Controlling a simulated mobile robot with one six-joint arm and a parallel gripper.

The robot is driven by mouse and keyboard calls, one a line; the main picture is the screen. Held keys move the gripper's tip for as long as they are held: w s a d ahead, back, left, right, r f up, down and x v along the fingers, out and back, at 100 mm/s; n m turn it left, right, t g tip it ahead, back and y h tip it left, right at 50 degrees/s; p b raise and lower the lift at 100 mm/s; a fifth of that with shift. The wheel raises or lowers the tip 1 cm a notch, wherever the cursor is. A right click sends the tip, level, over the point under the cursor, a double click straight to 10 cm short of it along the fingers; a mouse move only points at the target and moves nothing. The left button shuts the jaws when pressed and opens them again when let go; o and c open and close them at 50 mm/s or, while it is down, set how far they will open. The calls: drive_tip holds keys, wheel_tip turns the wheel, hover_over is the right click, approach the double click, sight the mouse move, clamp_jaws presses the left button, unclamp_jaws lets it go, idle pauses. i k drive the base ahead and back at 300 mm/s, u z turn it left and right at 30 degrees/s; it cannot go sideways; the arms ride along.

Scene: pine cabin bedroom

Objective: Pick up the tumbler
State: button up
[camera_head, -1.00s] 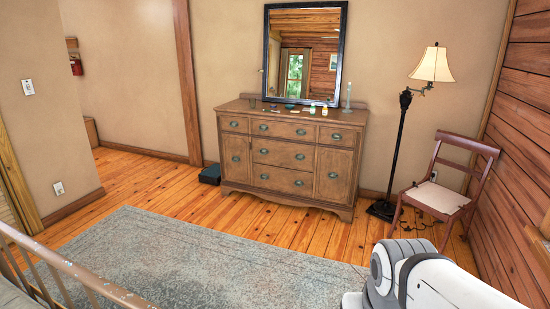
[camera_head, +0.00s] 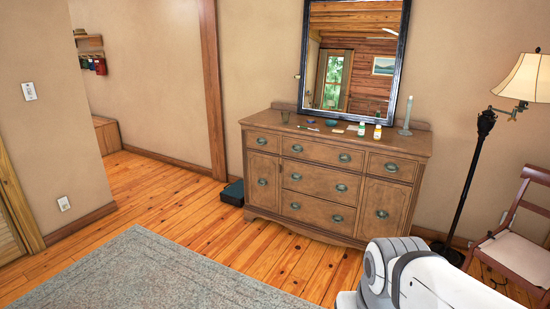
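A small tumbler-like glass (camera_head: 285,116) stands upright near the left end of the dresser top (camera_head: 262,119). It looks greenish-brown and is small in the head view, so its details are hard to make out. Part of my white and grey arm shows at the lower right, in front of the dresser's right side. My gripper is out of view. Nothing is seen touching the glass.
On the dresser are a blue-green dish (camera_head: 332,123), two small bottles (camera_head: 377,131), a candlestick (camera_head: 406,117) and a mirror (camera_head: 356,60). A lamp (camera_head: 485,125) and chair (camera_head: 515,240) stand right. A dark box (camera_head: 233,193) sits left. Wooden floor and a rug (camera_head: 150,275) lie in front.

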sight(285, 115)
drive_tip(key=u, duration=0.2)
drive_tip(key=i, duration=4.85)
drive_tip(key=z, duration=0.05)
